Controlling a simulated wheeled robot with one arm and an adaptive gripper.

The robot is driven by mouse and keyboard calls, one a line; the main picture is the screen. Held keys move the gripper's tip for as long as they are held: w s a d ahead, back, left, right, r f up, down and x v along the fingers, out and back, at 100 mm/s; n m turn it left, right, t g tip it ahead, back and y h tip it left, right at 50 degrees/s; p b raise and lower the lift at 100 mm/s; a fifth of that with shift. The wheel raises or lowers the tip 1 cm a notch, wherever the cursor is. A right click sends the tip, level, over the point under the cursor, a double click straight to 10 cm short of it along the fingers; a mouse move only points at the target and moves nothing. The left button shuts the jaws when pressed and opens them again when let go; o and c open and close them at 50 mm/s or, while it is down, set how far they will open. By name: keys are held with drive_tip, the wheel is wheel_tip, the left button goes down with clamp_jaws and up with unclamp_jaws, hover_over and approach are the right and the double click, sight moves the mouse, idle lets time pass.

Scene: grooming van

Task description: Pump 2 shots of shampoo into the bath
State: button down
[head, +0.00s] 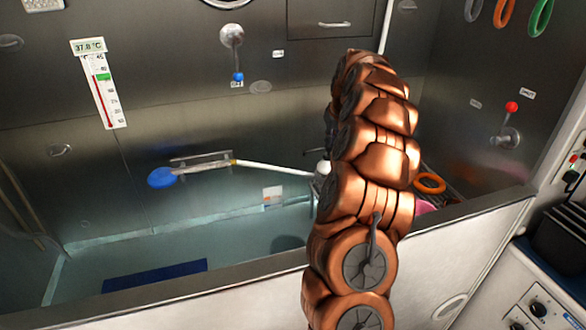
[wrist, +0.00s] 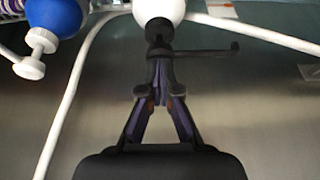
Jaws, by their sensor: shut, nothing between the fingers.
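The bath (head: 225,275) is a steel tub with clear teal water and a blue mat (head: 155,277). In the wrist view, my gripper (wrist: 160,88) is shut and empty. Its fingertips are right at the black pump head (wrist: 160,44) of a white bottle (wrist: 159,9); I cannot tell whether they touch. The pump's thin spout points right. A blue bottle (wrist: 55,14) with a white pump head (wrist: 29,66) is to the left. Neither bottle shows a readable label. In the head view, my copper arm hides the gripper and most of the bottle area.
A blue shower head (head: 161,178) with a white hose lies along the back wall; the hose (wrist: 62,125) runs beside my gripper. An orange ring (head: 430,183) and a pink item (head: 425,206) sit right of my arm. The front tub rim (head: 470,208) runs below.

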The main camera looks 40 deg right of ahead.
drive_tip(key=shift+r, duration=1.3)
drive_tip(key=shift+f, duration=0.3)
drive_tip(key=shift+f+b, duration=0.6)
drive_tip(key=shift+f, duration=0.75)
drive_tip(key=shift+r, duration=0.15)
drive_tip(key=shift+r+p, duration=0.45)
drive_tip(key=shift+r, duration=1.05)
drive_tip(key=shift+r, duration=0.15)
wheel_tip(320, 180, up, 6)
drive_tip(key=shift+f+p, duration=0.15)
drive_tip(key=shift+p, duration=1.05)
